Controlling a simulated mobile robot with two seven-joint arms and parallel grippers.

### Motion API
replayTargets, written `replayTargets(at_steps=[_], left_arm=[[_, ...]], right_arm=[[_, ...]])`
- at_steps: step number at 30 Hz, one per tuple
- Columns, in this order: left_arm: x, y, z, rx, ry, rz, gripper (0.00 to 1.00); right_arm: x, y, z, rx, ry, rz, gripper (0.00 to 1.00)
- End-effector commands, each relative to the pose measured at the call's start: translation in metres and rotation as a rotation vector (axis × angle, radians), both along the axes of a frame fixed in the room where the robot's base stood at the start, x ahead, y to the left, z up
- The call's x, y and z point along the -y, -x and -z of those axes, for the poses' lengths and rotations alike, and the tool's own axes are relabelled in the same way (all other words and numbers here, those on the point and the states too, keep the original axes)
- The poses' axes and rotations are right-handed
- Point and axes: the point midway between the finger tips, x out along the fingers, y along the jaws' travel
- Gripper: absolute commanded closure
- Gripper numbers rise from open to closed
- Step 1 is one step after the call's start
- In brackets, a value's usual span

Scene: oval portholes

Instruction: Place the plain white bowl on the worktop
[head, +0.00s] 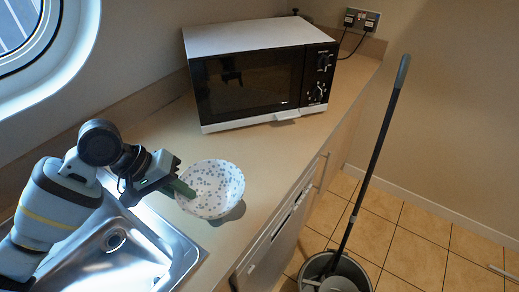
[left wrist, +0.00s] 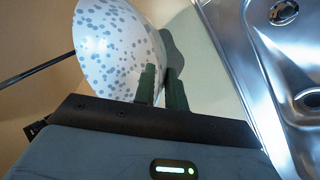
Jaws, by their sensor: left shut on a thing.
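A white bowl with blue-grey spots (head: 214,188), not plain white, is held at the worktop's (head: 160,139) near part, right of the sink. My left gripper (head: 183,189) is shut on the bowl's left rim with its dark green fingers. In the left wrist view, the spotted bowl (left wrist: 108,45) stands beside the fingers (left wrist: 160,85) and looks tilted. A shadow shows beside the bowl; I cannot tell for sure whether its base touches the worktop. No plain white bowl is in view. My right gripper is not in view.
A metal sink (head: 125,262) lies left of the bowl. A white and black microwave (head: 262,75) stands behind it at the wall. The worktop's front edge is to the right. A mop (head: 373,160) stands in a bucket (head: 352,268) on the tiled floor.

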Motion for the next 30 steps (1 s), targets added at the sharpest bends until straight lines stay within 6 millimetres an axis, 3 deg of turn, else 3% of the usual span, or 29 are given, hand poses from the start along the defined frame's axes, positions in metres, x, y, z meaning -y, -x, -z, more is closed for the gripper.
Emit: replayTargets(at_steps=[6,13,19,30], left_arm=[[0.051,-0.026,-0.002,-0.01,0.0,-0.109,1.0],[0.089,-0.044,-0.001,-0.011,-0.004,-0.214,1.0],[0.103,-0.051,0.001,-0.008,-0.006,-0.265,1.0],[0.107,-0.062,0.003,-0.01,-0.004,-0.277,1.0]], right_arm=[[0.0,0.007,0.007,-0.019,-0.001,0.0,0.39],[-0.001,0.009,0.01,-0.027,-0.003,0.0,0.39],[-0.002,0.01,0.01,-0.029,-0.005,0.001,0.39],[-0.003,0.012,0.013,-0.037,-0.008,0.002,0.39]])
